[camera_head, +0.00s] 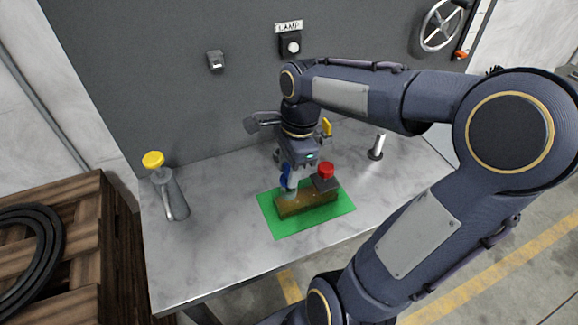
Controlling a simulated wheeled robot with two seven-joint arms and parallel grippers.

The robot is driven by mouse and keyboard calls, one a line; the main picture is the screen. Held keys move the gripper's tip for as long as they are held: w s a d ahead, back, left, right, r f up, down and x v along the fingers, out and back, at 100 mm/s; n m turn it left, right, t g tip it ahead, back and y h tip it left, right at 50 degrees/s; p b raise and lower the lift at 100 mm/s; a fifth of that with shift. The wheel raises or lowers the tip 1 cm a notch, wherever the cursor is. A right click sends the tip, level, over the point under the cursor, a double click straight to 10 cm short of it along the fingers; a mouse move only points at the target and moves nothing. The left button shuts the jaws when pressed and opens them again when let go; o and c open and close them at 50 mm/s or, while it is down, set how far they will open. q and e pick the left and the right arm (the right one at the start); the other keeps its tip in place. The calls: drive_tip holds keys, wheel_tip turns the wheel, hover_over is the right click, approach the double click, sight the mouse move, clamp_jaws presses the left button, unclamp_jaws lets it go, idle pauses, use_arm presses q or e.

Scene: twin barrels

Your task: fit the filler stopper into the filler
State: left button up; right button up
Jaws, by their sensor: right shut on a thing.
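My right gripper (291,184) reaches down over the left part of a brown block (307,205) on a green mat (320,220). It is shut on a small blue piece (284,174), which may be the filler stopper; the fingers hide much of it. I cannot tell whether the piece touches the block. A red knob (326,169) on a dark base stands at the block's right end, just right of the gripper. I cannot tell for sure which part is the filler. My left gripper is not in view.
A grey can with a yellow cap (153,159) stands at the table's left. A short metal post (377,147) stands at the right. A grey part (263,122) and a yellow part (326,127) show behind my wrist.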

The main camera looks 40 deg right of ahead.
drive_tip(key=shift+f+b, duration=0.75)
drive_tip(key=shift+f, duration=0.45)
drive_tip(key=o, duration=1.1)
drive_tip(key=shift+c, duration=0.2)
drive_tip(key=shift+r, duration=0.1)
drive_tip(key=r, duration=0.5)
drive_tip(key=d+r, duration=0.1)
drive_tip(key=r, duration=0.1)
drive_tip(key=shift+s+r+p, duration=0.2)
drive_tip(key=shift+r+p, duration=0.1)
drive_tip(key=shift+p, duration=0.1)
drive_tip(key=s+a+f+n+t+y, duration=0.1)
drive_tip(key=s+a+f+n+t, duration=0.1)
drive_tip(key=n, duration=0.8)
drive_tip(key=s+a+f+n+t+y, duration=0.1)
drive_tip(key=s+a+f+n+t, duration=0.2)
drive_tip(key=s+a+n, duration=0.4)
drive_tip(key=a+f+n, duration=0.1)
drive_tip(key=a+n, duration=0.1)
drive_tip(key=shift+n, duration=0.4)
